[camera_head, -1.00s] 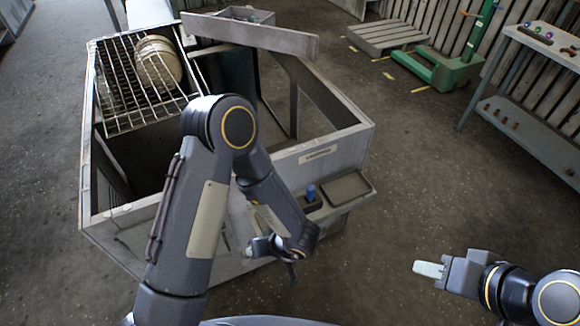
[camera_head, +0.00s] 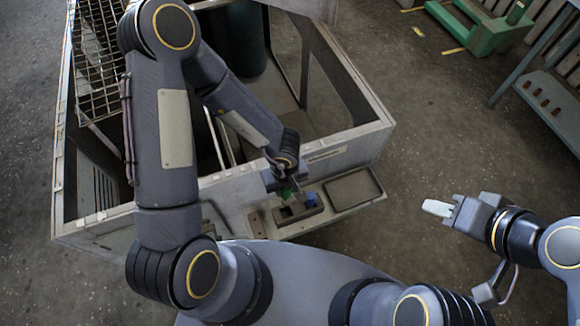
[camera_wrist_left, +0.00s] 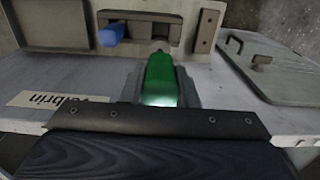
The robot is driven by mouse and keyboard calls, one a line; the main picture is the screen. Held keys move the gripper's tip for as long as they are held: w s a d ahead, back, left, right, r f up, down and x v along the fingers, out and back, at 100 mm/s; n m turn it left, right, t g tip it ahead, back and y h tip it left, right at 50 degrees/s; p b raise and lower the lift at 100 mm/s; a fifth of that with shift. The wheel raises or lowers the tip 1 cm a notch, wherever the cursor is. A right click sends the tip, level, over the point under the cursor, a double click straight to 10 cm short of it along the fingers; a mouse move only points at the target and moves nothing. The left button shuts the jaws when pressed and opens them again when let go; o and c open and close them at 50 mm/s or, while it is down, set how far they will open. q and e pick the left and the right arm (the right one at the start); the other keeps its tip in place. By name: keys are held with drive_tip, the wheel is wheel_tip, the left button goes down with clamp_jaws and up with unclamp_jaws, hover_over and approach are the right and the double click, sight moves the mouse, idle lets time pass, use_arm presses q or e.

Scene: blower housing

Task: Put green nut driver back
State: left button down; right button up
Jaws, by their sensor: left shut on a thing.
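My left gripper (camera_head: 289,190) is shut on the green nut driver, whose green handle (camera_head: 287,194) shows just below the fingers. In the left wrist view, the green nut driver (camera_wrist_left: 160,80) points away from the gripper toward the grey holder (camera_wrist_left: 182,36). The holder (camera_head: 312,213) is on the near side of the housing, and a blue-handled driver (camera_head: 310,200) stands in it, beside the green one. The blue handle also shows in the left wrist view (camera_wrist_left: 111,34). I cannot tell whether the green driver's tip touches the holder. My right gripper (camera_head: 437,208) is away to the right, holding nothing visible.
A shallow grey tray (camera_head: 353,193) sits right of the holder. The open-topped blower housing (camera_head: 365,130) fills the middle left. A wire grid (camera_head: 97,60) lies at its far left. A blue-grey rack (camera_head: 545,100) and green stand (camera_head: 480,38) are at the upper right, with clear floor between.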

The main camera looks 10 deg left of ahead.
use_arm(q)
drive_tip(key=shift+s+f+b, duration=0.1)
drive_tip(key=shift+f+b, duration=0.5)
drive_tip(key=shift+b, duration=0.15)
wheel_tip(320, 180, down, 6)
drive_tip(key=b, duration=0.6)
drive_tip(key=shift+r+b, duration=0.25)
drive_tip(key=shift+b, duration=0.15)
drive_tip(key=shift+f, duration=0.75)
drive_tip(key=shift+p, duration=0.4)
drive_tip(key=shift+p, duration=0.45)
